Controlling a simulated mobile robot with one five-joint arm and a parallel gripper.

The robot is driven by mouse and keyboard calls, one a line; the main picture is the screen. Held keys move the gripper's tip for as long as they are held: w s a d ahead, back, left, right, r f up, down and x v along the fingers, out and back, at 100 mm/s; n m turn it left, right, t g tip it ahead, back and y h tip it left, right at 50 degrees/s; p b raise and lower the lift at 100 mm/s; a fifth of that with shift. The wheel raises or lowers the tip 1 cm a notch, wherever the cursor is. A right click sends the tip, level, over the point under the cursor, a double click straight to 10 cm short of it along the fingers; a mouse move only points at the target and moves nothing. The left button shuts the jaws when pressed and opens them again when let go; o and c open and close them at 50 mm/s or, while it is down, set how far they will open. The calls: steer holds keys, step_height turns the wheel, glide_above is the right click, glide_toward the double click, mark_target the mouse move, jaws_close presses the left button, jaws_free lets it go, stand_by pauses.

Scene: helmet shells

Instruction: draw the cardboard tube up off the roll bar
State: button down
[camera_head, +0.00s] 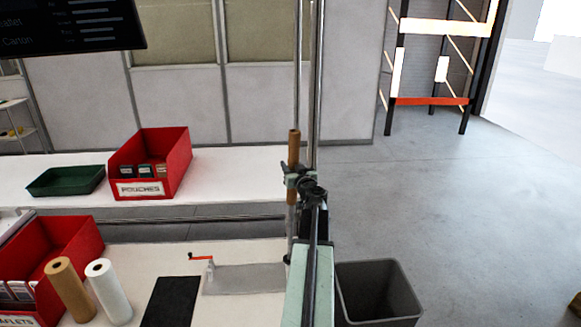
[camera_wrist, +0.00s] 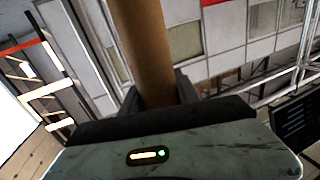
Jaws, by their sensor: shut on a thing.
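The brown cardboard tube (camera_head: 294,148) stands upright at the right end of the near worktable in the head view. My gripper (camera_head: 293,178) is shut around it, with tube showing above and below the jaws. In the wrist view the tube (camera_wrist: 148,45) rises between the two dark jaws of my gripper (camera_wrist: 156,97). Below the tube a thin grey upright, which looks like the roll bar (camera_head: 291,222), stands near the table edge. My arm hides part of this area, and I cannot tell how far the bar reaches inside the tube.
A brown roll (camera_head: 70,290) and a white roll (camera_head: 108,290) stand by a red bin (camera_head: 75,242). A black mat (camera_head: 170,302) and a grey plate (camera_head: 245,279) lie on the table. A grey waste bin (camera_head: 378,292) stands on the floor at right. Floor beyond is clear.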

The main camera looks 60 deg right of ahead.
steer(key=shift+s+d+r+p, duration=0.1)
steer(key=shift+s+r+p, duration=0.05)
steer(key=shift+r+p, duration=4.9)
steer(key=shift+b, duration=0.3)
